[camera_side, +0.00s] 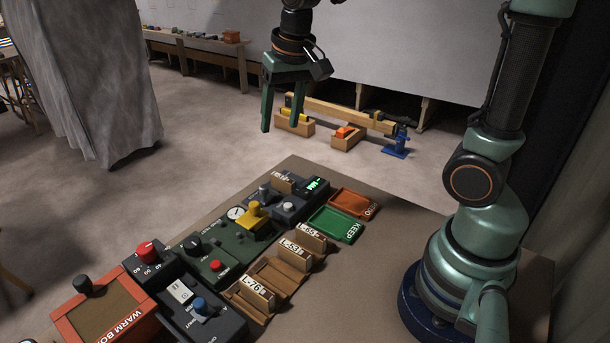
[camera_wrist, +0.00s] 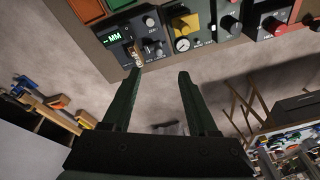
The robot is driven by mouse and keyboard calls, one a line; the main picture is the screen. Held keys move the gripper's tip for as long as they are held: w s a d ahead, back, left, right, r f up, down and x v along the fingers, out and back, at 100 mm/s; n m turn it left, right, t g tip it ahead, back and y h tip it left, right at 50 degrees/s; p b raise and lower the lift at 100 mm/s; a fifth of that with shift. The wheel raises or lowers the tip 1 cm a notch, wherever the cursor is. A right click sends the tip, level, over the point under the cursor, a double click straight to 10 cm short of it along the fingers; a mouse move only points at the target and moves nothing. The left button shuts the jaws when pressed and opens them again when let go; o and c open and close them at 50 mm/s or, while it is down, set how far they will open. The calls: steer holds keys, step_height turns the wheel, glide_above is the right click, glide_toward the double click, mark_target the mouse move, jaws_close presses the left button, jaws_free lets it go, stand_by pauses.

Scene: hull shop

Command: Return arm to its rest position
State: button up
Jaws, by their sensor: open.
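My gripper (camera_side: 281,115) hangs from my raised arm in the side view, above and beyond the far edge of the bench. Its two green fingers are apart with nothing between them. In the wrist view, my gripper (camera_wrist: 158,75) also shows open and empty, with bare floor between the fingers. My arm's base stands on the right part of the bench in the side view.
On the bench (camera_side: 390,230) stand a warm box (camera_side: 105,310), a green control panel (camera_side: 225,240), a meter with a lit display (camera_side: 312,188), labelled wooden holders (camera_side: 280,275), a green KEEP tray (camera_side: 335,224) and an orange tray (camera_side: 353,203). A grey drape (camera_side: 85,80) hangs left.

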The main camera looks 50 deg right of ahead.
steer(key=s+r+n+t, duration=0.1)
steer(key=s+n+t, duration=0.2)
steer(key=s, duration=0.6)
steer(key=shift+s+a+n, duration=0.15)
steer(key=shift+a+n, duration=0.15)
steer(key=shift+n, duration=0.6)
